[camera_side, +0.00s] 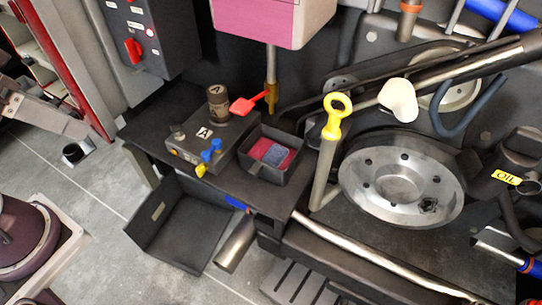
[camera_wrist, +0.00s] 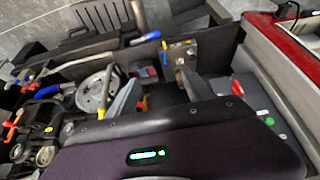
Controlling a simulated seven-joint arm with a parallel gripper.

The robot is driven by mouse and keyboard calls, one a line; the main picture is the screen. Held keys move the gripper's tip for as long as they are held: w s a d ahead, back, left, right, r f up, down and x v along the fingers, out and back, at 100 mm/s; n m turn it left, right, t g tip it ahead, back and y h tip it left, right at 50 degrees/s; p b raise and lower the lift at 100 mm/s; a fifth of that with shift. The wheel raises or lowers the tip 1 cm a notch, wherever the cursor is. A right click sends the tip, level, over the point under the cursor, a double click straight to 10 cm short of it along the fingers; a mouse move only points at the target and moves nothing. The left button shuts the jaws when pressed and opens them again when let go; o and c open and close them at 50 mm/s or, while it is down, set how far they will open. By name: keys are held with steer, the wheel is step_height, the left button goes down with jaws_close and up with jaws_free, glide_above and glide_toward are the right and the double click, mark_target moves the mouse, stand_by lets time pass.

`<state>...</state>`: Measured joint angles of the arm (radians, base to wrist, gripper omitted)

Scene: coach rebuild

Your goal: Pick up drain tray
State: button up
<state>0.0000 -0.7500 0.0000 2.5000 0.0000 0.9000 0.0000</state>
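The drain tray appears to be the dark, open, shallow tray (camera_side: 180,235) low in front of the bench in the side view, tilted toward the floor. In the wrist view a dark angular shape (camera_wrist: 198,14) at the top edge looks like the same tray, partly cut off. My gripper (camera_wrist: 158,92) shows in the wrist view with its two grey fingers spread wide and nothing between them. It points over the bench, apart from the tray. I cannot make out my gripper in the side view.
A metal tube end (camera_side: 235,248) is close on the tray's right. A yellow-handled dipstick (camera_side: 335,115) stands upright. Tiled floor (camera_side: 110,235) is clear left of the tray.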

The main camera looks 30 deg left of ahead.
steer(key=n+g+h, duration=0.9)
steer(key=n+h, duration=0.1)
steer(key=n, duration=0.2)
glide_above(257, 167)
steer(key=s+a, duration=0.5)
steer(key=s, duration=0.3)
step_height(257, 167, down, 20)
steer(key=w+f+n+t+h, duration=0.25)
steer(key=w+f+n, duration=0.4)
steer(key=f, duration=0.35)
steer(key=shift+m+t, duration=0.25)
steer(key=shift+t, duration=0.2)
steer(key=d+f, duration=0.2)
steer(key=w+d+f, duration=0.1)
steer(key=d+f, duration=0.1)
steer(key=shift+w+d+f, duration=0.2)
steer(key=shift+d+f, duration=0.2)
steer(key=shift+r, duration=0.1)
jaws_close()
